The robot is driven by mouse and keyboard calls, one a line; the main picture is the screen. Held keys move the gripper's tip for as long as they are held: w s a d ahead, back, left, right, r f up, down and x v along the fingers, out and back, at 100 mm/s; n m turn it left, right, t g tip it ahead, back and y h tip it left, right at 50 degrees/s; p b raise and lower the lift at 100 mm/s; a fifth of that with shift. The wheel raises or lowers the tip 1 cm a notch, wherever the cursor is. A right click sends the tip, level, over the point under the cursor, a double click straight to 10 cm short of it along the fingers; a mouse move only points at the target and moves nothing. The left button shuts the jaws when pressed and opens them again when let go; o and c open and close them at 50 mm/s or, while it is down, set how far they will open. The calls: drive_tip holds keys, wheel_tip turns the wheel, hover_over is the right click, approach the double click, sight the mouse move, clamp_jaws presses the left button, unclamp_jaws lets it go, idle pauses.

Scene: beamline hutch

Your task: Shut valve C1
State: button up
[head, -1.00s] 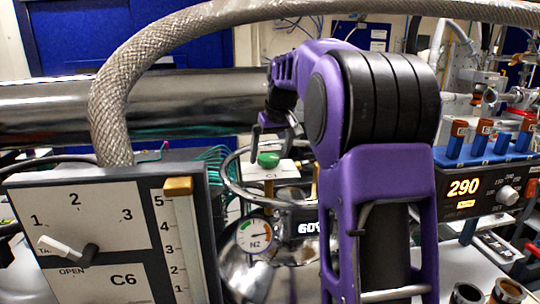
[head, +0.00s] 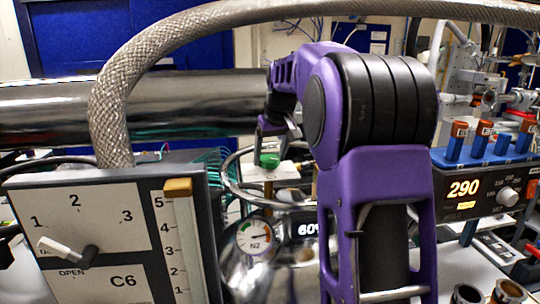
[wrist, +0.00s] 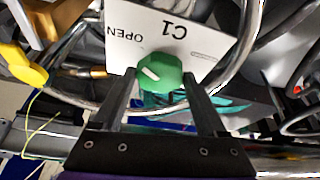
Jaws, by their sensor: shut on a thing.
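Valve C1's green knob (wrist: 165,74) sits in front of a white plate (wrist: 170,28) lettered "C1" and "OPEN", seen upside down in the wrist view. A white mark on the knob lies on the side toward "OPEN". My gripper (wrist: 158,80) is shut on the knob, one dark finger on each side. In the head view the knob (head: 269,161) shows small and green below my gripper (head: 277,138), with the plate partly hidden. My purple arm covers much of the middle of that view.
A metal ring (head: 232,185) curves around the valve, and a braided hose (head: 110,95) arches in front. A grey panel marked C6 (head: 105,215) stands at front left. An N2 gauge (head: 254,236) is below the valve.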

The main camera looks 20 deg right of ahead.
drive_tip(key=shift+m, duration=0.3)
drive_tip(key=m, duration=0.1)
drive_tip(key=m+h, duration=0.1)
drive_tip(key=m, duration=0.1)
drive_tip(key=m+h, duration=0.1)
drive_tip(key=shift+w+a+m+p, duration=0.1)
drive_tip(key=shift+a+m+p, duration=0.2)
drive_tip(key=shift+p, duration=0.1)
drive_tip(key=m+g+h, duration=0.1)
drive_tip(key=m, duration=0.2)
drive_tip(key=m+g+h, duration=0.1)
drive_tip(key=m, duration=0.2)
drive_tip(key=shift+w+a, duration=0.2)
drive_tip(key=m+g, duration=0.1)
drive_tip(key=m, duration=0.2)
drive_tip(key=m+g, duration=0.1)
drive_tip(key=m, duration=0.2)
drive_tip(key=shift+w+h, duration=0.2)
drive_tip(key=shift+h, duration=0.1)
drive_tip(key=m+g, duration=0.1)
drive_tip(key=m, duration=0.1)
drive_tip(key=m+g, duration=0.1)
drive_tip(key=m, duration=0.2)
drive_tip(key=shift+w+m, duration=0.2)
drive_tip(key=shift+m, duration=0.1)
drive_tip(key=shift+g, duration=0.3)
drive_tip(key=o, duration=1.3)
